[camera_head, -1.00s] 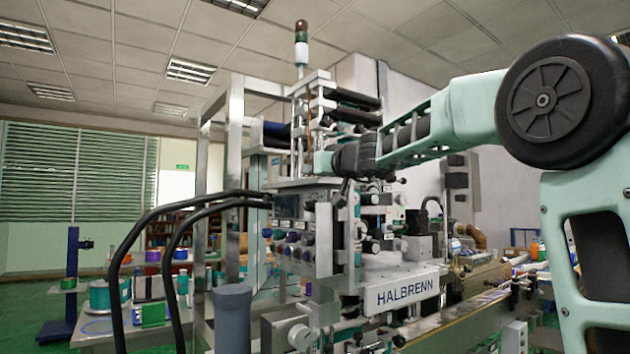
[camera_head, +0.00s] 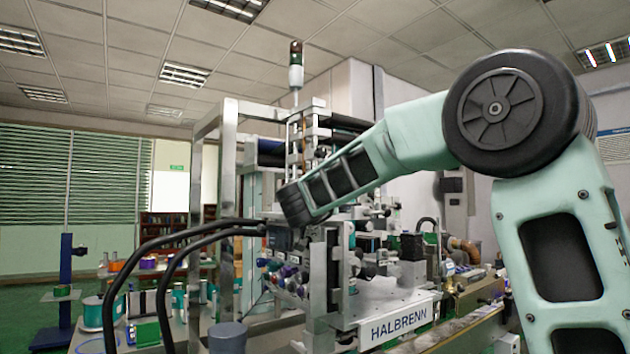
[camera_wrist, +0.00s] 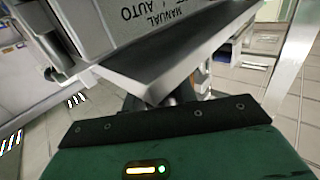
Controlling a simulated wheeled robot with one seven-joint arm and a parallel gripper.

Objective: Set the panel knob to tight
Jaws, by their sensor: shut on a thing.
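The control panel (camera_head: 281,272) is on the left side of the machine, with several small dark, purple and teal knobs. My arm reaches over from the right and bends down to the panel's top. My gripper's tips are hidden in the head view. In the wrist view, my gripper (camera_wrist: 183,92) shows mostly as its green body, and its tips run in under a grey metal edge. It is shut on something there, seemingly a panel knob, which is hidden. A grey panel face (camera_wrist: 125,22) marked MANUAL and AUTO is just above. I cannot read the knob's setting.
The machine carries a HALBRENN plate (camera_head: 399,318) and a signal tower (camera_head: 296,72). Two thick black hoses (camera_head: 160,258) arch left of the panel. A grey cylinder (camera_head: 227,338) stands in front. Metal frame posts (camera_head: 228,170) rise behind the panel.

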